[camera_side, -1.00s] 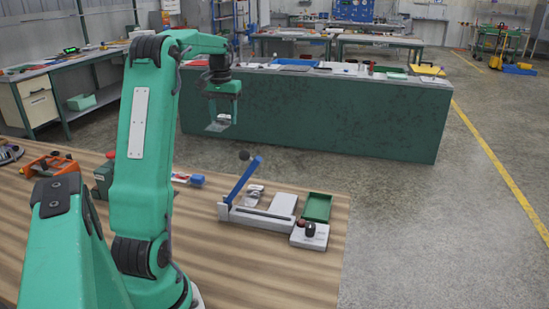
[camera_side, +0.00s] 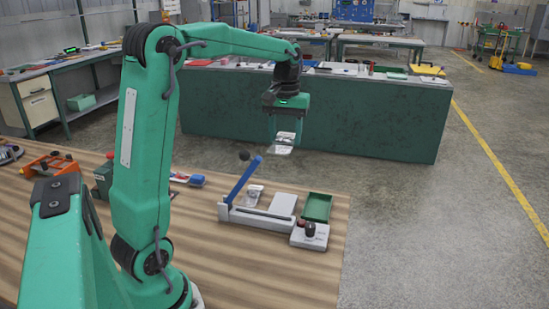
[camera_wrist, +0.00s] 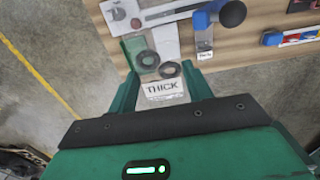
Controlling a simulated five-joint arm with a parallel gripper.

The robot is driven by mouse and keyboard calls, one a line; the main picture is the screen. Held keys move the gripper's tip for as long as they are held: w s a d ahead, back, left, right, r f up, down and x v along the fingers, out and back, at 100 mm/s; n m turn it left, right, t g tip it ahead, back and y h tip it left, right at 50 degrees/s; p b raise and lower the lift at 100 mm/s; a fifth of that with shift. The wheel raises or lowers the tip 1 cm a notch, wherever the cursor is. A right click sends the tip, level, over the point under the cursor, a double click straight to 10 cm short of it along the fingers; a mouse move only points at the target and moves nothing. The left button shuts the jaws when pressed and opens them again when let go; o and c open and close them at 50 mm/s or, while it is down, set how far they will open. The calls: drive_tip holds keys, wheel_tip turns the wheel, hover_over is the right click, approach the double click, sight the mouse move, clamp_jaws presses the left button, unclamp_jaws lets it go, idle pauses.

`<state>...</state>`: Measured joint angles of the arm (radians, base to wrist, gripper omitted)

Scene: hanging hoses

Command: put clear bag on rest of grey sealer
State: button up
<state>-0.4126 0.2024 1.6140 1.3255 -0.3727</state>
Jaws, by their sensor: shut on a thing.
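The clear bag (camera_side: 282,150) hangs from my gripper (camera_side: 285,133), which is shut on it, high above and behind the bench. In the wrist view the clear bag (camera_wrist: 163,89) has a white label reading THICK, with dark rings visible in or through it. The grey sealer (camera_side: 258,219) sits on the bench, below and left of my gripper in the side view. Its blue lever (camera_side: 245,180) is raised, with a black knob. The flat light-grey rest (camera_side: 283,204) beside the sealer's bar looks empty. The sealer also shows in the wrist view (camera_wrist: 172,14).
A second small bag (camera_side: 253,195) lies behind the sealer bar, near the lever. A green tray (camera_side: 317,207) and a grey box with a dark knob (camera_side: 310,235) are right of the rest. Red and blue items (camera_side: 189,179) lie further left.

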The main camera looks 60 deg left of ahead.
drive_tip(key=d, duration=0.9)
hover_over(282, 206)
wheel_tip(282, 206, down, 18)
drive_tip(key=shift+f, duration=0.15)
drive_tip(key=shift+f, duration=0.1)
drive_tip(key=shift+f, duration=1.9)
drive_tip(key=shift+f, duration=0.15)
drive_tip(key=o, duration=1)
drive_tip(key=shift+c, duration=0.2)
